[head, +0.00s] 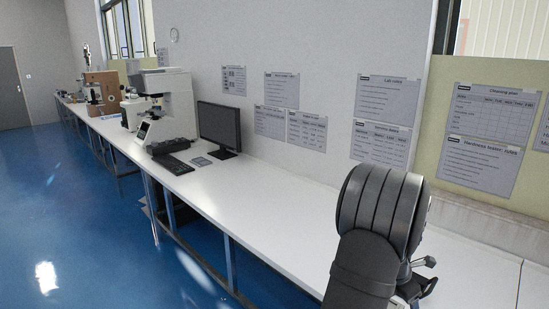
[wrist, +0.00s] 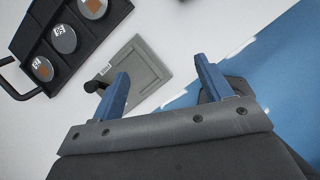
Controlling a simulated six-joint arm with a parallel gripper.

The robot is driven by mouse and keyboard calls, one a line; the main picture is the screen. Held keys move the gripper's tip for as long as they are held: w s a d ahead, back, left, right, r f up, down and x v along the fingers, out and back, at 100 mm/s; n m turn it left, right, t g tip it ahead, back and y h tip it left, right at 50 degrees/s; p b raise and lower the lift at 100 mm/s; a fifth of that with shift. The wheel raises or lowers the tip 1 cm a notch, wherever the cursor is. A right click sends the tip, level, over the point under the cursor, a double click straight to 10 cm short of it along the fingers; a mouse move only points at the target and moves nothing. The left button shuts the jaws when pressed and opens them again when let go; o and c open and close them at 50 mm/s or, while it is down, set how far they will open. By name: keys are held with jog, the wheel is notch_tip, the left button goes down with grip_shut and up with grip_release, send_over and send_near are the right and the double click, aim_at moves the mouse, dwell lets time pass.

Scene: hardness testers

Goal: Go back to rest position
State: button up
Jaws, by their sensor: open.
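My gripper (wrist: 161,66) shows in the wrist view with its two blue fingers spread apart and nothing held between them. It points down over the white bench (wrist: 195,22). A grey square plate (wrist: 150,64) with a small black knob or lever (wrist: 97,86) lies beyond the fingers, close to the left one. In the head view my dark arm stands at the right over the bench (head: 262,197), and it hides most of the gripper.
A black handled tray (wrist: 40,18) with round samples lies upper left in the wrist view. Blue floor (wrist: 288,75) shows past the bench edge. In the head view, a white hardness tester (head: 170,100), monitor (head: 219,125) and keyboard (head: 172,164) stand farther along; bench between is clear.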

jog(key=w, duration=0.1)
jog(key=w+a+f, duration=0.2)
jog(key=shift+w+f, duration=0.25)
jog(key=shift+w, duration=0.1)
jog(key=shift+d, duration=0.1)
